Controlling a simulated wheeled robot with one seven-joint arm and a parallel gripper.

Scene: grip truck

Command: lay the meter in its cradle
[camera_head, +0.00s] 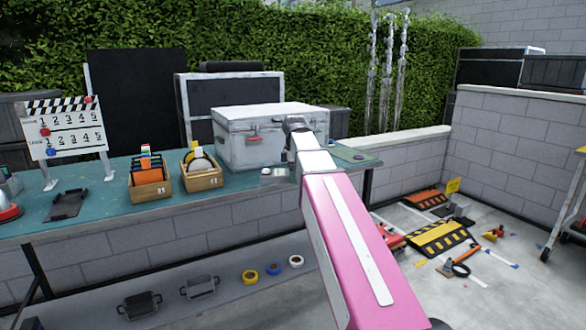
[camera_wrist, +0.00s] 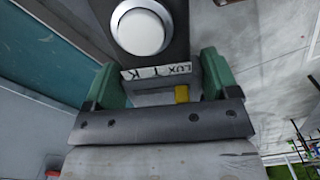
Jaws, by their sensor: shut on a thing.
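The meter (camera_wrist: 180,40) is a dark body with a white dome and a label reading "LUX T K". In the wrist view it sits between the green fingers of my gripper (camera_wrist: 160,78), which is shut on it. In the head view the white dome of the meter (camera_head: 266,171) shows just left of my gripper (camera_head: 281,174), over the table near the white case; my arm hides part of this. A black, shallow holder that looks like the cradle (camera_head: 68,204) lies on the table at the far left, well apart from my gripper.
The teal table (camera_head: 110,208) holds a clapperboard (camera_head: 66,128), two wooden boxes (camera_head: 150,190) of small items, a white case (camera_head: 262,138) and a red-based thing (camera_head: 8,208) at the left edge. Ramps (camera_head: 440,238) lie on the floor at right.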

